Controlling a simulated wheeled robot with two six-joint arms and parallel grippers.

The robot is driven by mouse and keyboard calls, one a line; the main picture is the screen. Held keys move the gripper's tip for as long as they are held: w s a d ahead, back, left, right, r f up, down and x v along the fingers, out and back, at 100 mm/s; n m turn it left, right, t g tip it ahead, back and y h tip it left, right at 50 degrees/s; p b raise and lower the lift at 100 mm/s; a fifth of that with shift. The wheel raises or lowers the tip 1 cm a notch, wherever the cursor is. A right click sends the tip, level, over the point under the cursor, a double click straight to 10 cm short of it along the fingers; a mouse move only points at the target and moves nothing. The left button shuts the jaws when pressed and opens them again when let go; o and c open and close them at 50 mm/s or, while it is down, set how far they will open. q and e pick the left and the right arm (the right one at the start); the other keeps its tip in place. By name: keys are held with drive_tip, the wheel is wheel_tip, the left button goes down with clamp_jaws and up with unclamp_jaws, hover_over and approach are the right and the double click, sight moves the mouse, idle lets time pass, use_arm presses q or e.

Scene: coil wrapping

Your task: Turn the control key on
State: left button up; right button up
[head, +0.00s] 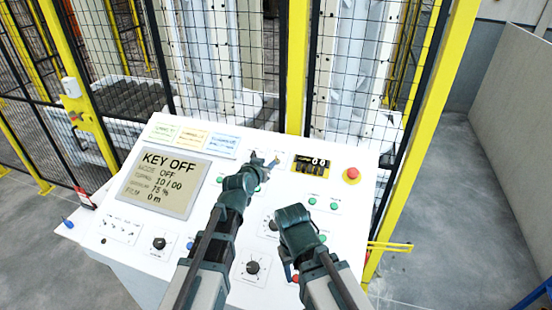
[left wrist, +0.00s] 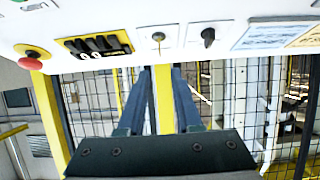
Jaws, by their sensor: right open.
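The control key (left wrist: 158,38) is a small metallic key in a round switch on a white plate, shown in the left wrist view. A black knob (left wrist: 208,36) sits beside it. My left gripper (left wrist: 159,72) is open and empty, its two fingers apart, with the key in line with the gap between the tips. In the head view my left gripper (head: 268,163) is over the top of the panel, partly hiding this area. The display (head: 165,183) reads KEY OFF. My right gripper (head: 288,272) is open over the lower panel, its fingers mostly hidden.
The white control panel (head: 92,240) bears several knobs and green buttons. A black counter (head: 311,165) and a red stop button (head: 351,174) are right of the key. Coloured label cards (head: 223,146) are left of it. A yellow-framed mesh fence (head: 297,60) stands behind.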

use_arm(q)
drive_tip(key=b+x, duration=0.3)
drive_tip(key=x, duration=0.8)
drive_tip(key=shift+b, duration=0.35)
use_arm(e)
wheel_tip(320, 180, down, 4)
drive_tip(key=shift+f, duration=0.1)
use_arm(q)
drive_tip(key=shift+c, duration=0.3)
clamp_jaws()
